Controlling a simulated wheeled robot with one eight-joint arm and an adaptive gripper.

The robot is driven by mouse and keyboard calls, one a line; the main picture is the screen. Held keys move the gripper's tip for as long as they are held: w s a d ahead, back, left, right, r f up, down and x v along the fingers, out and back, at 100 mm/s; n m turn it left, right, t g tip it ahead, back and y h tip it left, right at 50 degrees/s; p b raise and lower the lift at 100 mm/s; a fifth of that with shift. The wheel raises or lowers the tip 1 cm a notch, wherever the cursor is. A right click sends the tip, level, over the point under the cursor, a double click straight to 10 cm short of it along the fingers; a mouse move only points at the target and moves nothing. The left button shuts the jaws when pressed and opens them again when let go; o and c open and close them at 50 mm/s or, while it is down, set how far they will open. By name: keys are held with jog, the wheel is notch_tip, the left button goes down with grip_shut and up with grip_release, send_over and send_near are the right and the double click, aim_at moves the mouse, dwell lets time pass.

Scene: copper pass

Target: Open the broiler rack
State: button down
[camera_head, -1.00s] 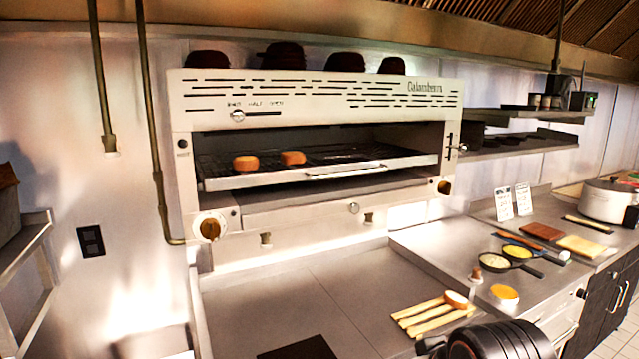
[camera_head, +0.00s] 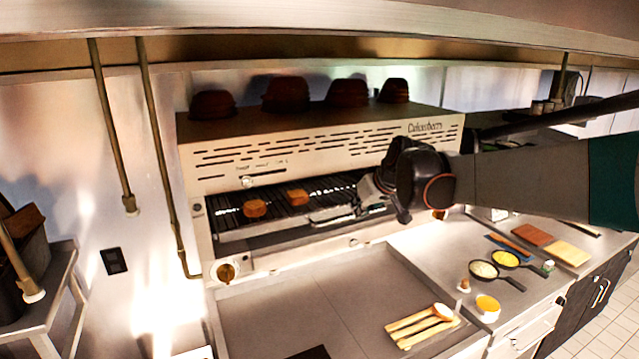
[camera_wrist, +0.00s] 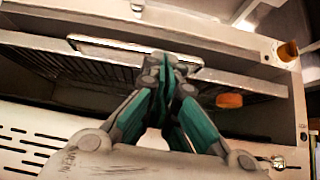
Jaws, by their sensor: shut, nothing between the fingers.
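The broiler is a pale steel wall unit (camera_head: 330,136) with a slotted front. Its dark wire rack (camera_head: 275,205) sits inside the open front, bearing two orange-brown pieces (camera_head: 255,208). My gripper (camera_head: 358,207) reaches in from the right to the rack's front, partly covering the handle there. In the wrist view the broiler looks upside down; the fingertips of my gripper (camera_wrist: 167,60) are together and empty, over the pale handle bar (camera_wrist: 105,48). I cannot tell whether they touch the bar. One orange piece (camera_wrist: 229,100) shows on the rack there.
Dark bowls (camera_head: 286,94) stand on top of the broiler. The steel counter (camera_head: 270,315) below it is mostly clear, with wooden utensils (camera_head: 420,325) at its front. Small pans (camera_head: 484,270) and boards (camera_head: 532,234) lie to the right. A side shelf (camera_head: 45,300) stands at left.

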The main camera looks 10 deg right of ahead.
jog(key=w+f+p, duration=0.1)
jog(key=w, duration=0.2)
jog(key=w+a+f+p, duration=0.1)
jog(key=w+f, duration=0.1)
jog(key=w, duration=0.2)
jog(key=w+f+p, duration=0.2)
jog(key=w, duration=0.2)
jog(key=shift+a+f, duration=0.15)
jog(key=shift+a, duration=0.15)
jog(key=s+d+b, duration=0.2)
jog(key=s+d, duration=0.1)
jog(key=s, duration=0.7)
jog(key=s+d+b, duration=0.1)
jog(key=s+d, duration=0.2)
jog(key=s, duration=0.7)
jog(key=shift+s+d+b, duration=0.2)
jog(key=shift+d+b, duration=0.1)
jog(key=shift+b, duration=0.1)
